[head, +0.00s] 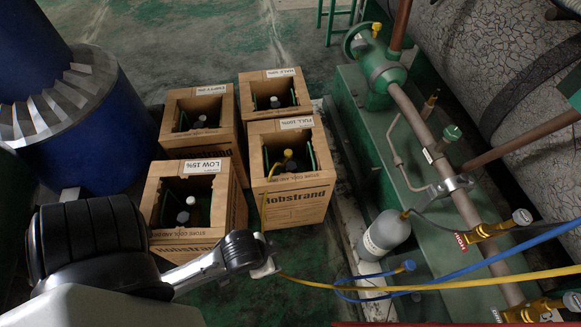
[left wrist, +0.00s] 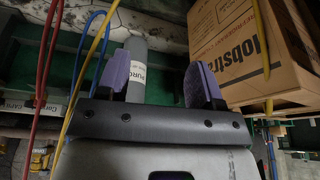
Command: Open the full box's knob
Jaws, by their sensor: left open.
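The full box (head: 293,194) is an open-topped cardboard box with a FULL label, front right in the group of boxes in the head view. Inside it a dark knob or cylinder top (head: 291,166) shows partly, with a yellow hose fitting (head: 287,154) beside it. My left gripper (head: 266,268) is in front of and below this box, apart from the knob. In the left wrist view its two purple fingers (left wrist: 160,82) are spread with nothing held. A cardboard box (left wrist: 245,50) fills the upper right there; the knob is not visible. My right gripper is in neither view.
Other boxes stand close by: low (head: 228,206), empty (head: 199,144) and half (head: 273,117). A grey cylinder (head: 384,234) stands right of the full box. Yellow (head: 440,285) and blue (head: 470,268) hoses cross the lower right. Green machinery (head: 380,130) borders the right.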

